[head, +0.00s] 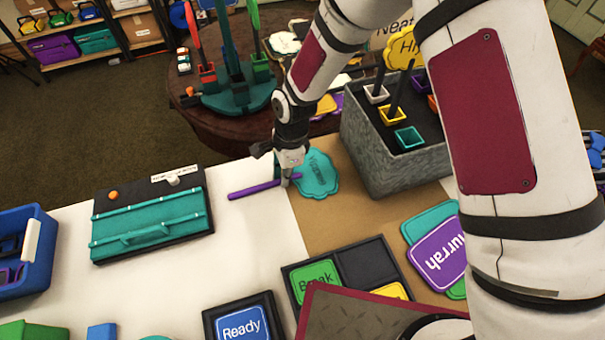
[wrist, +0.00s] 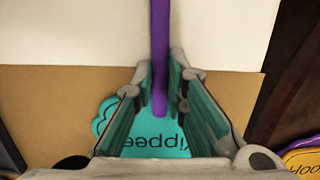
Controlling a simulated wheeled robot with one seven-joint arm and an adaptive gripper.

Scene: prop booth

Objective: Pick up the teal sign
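The teal sign (head: 318,175) is a scalloped plate lettered "Yippee" on a purple stick handle (head: 250,188). It lies flat at the white and brown border of the table, handle pointing left in the head view. In the wrist view the plate (wrist: 155,136) shows partly between and beside my fingers, its lettering upside down. My gripper (head: 289,178) points down over the handle near the plate. In the wrist view its fingertips (wrist: 161,75) close against both sides of the purple handle. I cannot tell whether the sign is lifted at all.
A grey block with coloured sockets (head: 375,160) stands right of the sign. A teal-lidded black case (head: 150,215) lies left, beside a blue crate (head: 35,255). White table around the handle is clear.

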